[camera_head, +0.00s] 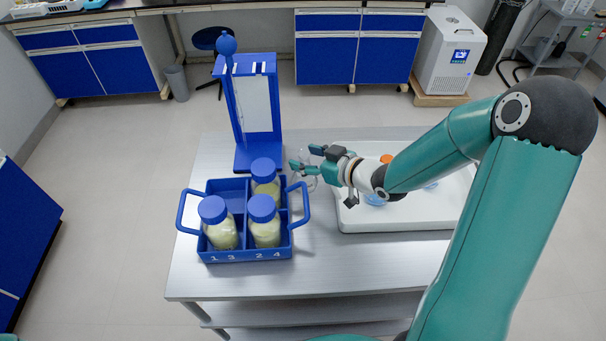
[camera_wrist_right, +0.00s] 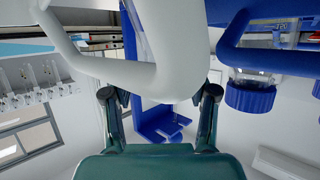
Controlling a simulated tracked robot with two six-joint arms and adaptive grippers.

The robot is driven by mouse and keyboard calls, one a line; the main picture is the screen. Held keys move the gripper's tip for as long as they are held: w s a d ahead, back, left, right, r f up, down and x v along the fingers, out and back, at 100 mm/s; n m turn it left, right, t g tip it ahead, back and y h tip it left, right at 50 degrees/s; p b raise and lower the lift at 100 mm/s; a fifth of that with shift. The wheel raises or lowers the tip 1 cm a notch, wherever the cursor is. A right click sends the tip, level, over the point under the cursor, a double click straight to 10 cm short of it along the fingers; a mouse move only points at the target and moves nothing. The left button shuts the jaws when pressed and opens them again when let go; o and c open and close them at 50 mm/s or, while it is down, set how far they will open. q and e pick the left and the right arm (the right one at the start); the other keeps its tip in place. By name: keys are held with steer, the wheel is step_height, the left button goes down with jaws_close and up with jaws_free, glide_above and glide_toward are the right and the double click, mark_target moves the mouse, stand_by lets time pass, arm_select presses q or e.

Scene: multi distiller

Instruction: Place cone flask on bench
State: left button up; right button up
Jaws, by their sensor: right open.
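A clear, faint glass outline that looks like the cone flask (camera_head: 302,182) stands at the right end of the blue carrier, by my right gripper's fingertips; its edges are hard to see. My right gripper (camera_head: 306,160) reaches in from the right with its fingers apart. In the right wrist view the two fingers (camera_wrist_right: 160,95) are spread wide. I cannot tell whether they touch the glass. The grey metal bench (camera_head: 200,275) lies below. My left gripper is not in view.
A blue carrier (camera_head: 232,255) holds 3 bottles with blue caps. A blue stand (camera_head: 245,160) is behind it. A white tray (camera_head: 400,222) with an orange item (camera_head: 386,158) lies under my right arm. The bench front right of the carrier is clear.

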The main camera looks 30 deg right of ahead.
steer(key=shift+w+a+f, duration=0.2)
steer(key=shift+w+f, duration=0.05)
steer(key=shift+w, duration=0.3)
jaws_close()
steer(key=shift+r, duration=0.1)
